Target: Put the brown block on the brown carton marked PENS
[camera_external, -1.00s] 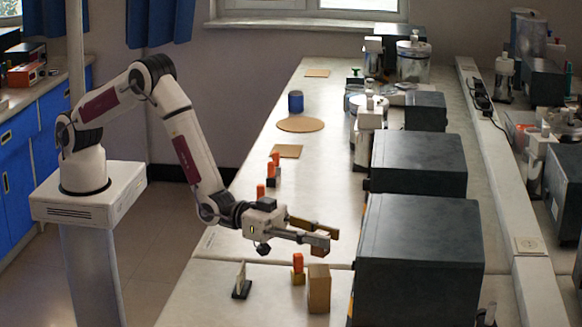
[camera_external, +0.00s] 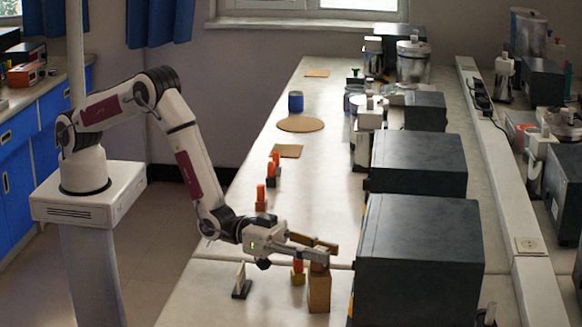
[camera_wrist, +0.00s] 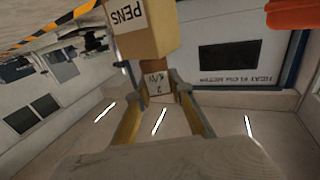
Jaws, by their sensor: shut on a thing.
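The brown carton (camera_external: 319,292) stands upright on the bench. In the wrist view, the carton (camera_wrist: 158,32) shows a white label reading PENS. The small brown block (camera_external: 318,267) is at the carton's top, between my fingers. In the wrist view, the block (camera_wrist: 158,84) has a pale face with dark printing and lies against the carton's end in the picture. My gripper (camera_external: 326,252) is shut on the block, just above the carton. I cannot tell whether the block's underside fully touches the carton.
An orange-topped piece (camera_external: 298,268) stands close left of the carton, partly behind my gripper. A small upright white card on a dark base (camera_external: 241,282) is further left. A big dark box (camera_external: 418,260) stands close on the right. More orange pieces (camera_external: 271,175) stand further back.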

